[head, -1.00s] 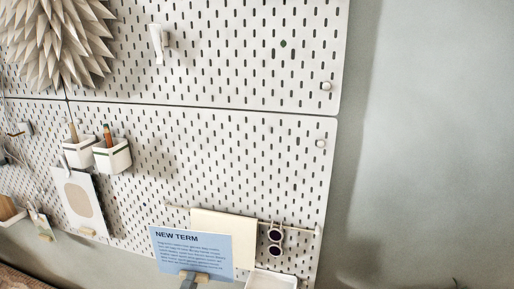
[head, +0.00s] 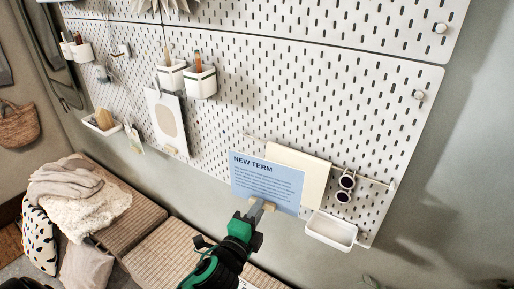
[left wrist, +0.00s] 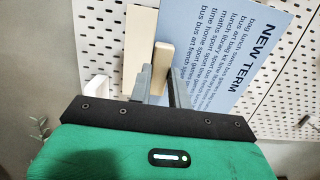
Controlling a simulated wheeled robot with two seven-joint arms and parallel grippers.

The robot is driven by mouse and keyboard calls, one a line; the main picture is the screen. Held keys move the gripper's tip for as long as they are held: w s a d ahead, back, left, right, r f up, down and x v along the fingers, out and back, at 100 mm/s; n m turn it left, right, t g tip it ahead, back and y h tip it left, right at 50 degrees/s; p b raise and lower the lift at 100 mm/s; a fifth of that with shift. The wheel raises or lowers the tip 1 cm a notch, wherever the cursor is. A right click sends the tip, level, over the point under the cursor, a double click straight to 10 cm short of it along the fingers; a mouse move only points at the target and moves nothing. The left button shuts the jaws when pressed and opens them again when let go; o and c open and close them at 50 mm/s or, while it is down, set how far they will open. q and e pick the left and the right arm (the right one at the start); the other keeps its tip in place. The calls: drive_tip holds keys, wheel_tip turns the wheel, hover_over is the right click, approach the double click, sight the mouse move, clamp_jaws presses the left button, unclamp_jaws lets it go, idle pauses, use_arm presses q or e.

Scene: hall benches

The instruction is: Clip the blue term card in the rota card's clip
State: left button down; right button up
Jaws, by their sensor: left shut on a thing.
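The blue term card (head: 267,181), headed NEW TERM, is upright in front of the lower pegboard, with a small pale wooden piece (left wrist: 162,66) at its bottom edge. My left gripper (head: 258,207) is shut on this wooden piece, and so holds the card from below. A blank cream card (head: 316,174) stands just behind the blue card, which overlaps its left part. I cannot tell whether they touch. A white card with a beige oval (head: 166,121) hangs further left, with a wooden piece at its bottom. No rota writing or receiving clip can be made out. My right gripper is not in view.
Sunglasses (head: 345,187) hang from the rail right of the cards. A white tray (head: 331,232) is fixed below them. White pots (head: 201,84) are on the pegboard (head: 300,110) further left. A cushioned bench (head: 165,250) runs below the board.

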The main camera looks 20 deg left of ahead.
use_arm(q)
drive_tip(key=w+r, duration=0.1)
drive_tip(key=r, duration=0.1)
drive_tip(key=w+r+m+h, duration=0.1)
drive_tip(key=w+r, duration=0.1)
drive_tip(key=r, duration=0.1)
drive_tip(key=w+r+h, duration=0.1)
drive_tip(key=r, duration=0.1)
drive_tip(key=shift+w+a+r+p, duration=0.15)
drive_tip(key=shift+w+a+p, duration=0.1)
drive_tip(key=shift+p, duration=0.15)
wheel_tip(320, 180, up, 25)
drive_tip(key=p, duration=0.2)
hover_over(261, 181)
drive_tip(key=w+a, duration=0.5)
drive_tip(key=a, duration=0.4)
drive_tip(key=shift+s+a+m+h, duration=0.1)
drive_tip(key=shift+s+m+h, duration=0.1)
drive_tip(key=shift+m+h, duration=0.1)
drive_tip(key=shift+w+d+p, duration=0.2)
drive_tip(key=shift+w+p, duration=0.7)
drive_tip(key=shift+w, duration=0.6)
drive_tip(key=shift+w+d+p, duration=0.2)
drive_tip(key=shift+w+p, duration=0.65)
drive_tip(key=shift+w, duration=0.6)
drive_tip(key=shift+p, duration=0.4)
